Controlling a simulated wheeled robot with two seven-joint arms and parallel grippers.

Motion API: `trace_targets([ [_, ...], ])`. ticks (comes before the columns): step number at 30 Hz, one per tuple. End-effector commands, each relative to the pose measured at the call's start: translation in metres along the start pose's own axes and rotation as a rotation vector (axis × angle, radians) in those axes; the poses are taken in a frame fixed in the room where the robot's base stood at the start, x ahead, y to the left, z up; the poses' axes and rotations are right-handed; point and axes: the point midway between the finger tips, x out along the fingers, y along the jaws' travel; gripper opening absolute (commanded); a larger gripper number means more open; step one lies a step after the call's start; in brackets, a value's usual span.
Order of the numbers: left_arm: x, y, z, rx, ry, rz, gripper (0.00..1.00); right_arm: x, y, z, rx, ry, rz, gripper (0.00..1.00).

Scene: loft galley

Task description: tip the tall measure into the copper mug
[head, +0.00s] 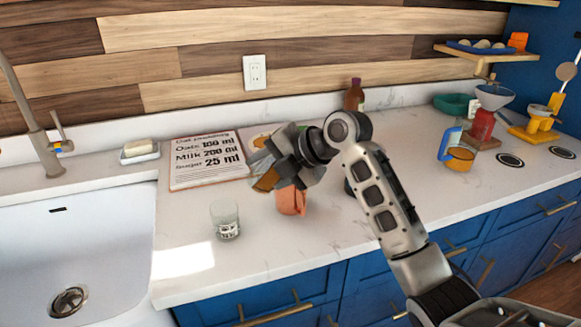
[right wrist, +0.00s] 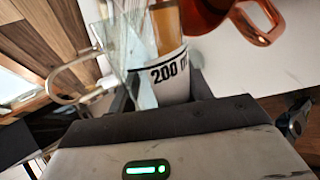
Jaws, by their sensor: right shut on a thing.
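I cannot tell whether anything is flowing. My left gripper is out of view.
A small glass (head: 225,219) stands left of the mug near the counter's front. A recipe board (head: 205,165) lies behind it, with the sink (head: 75,235) at left. A dark bottle (head: 354,95) stands behind my arm.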

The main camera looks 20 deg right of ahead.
Motion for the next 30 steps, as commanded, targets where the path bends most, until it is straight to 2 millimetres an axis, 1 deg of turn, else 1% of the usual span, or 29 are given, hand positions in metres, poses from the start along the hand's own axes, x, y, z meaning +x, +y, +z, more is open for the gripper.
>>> trace_targets([
  [30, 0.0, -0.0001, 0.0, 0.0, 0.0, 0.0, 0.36, -0.0044, 0.0054, 0.0028, 0.075, 0.058, 0.001, 0.2],
])
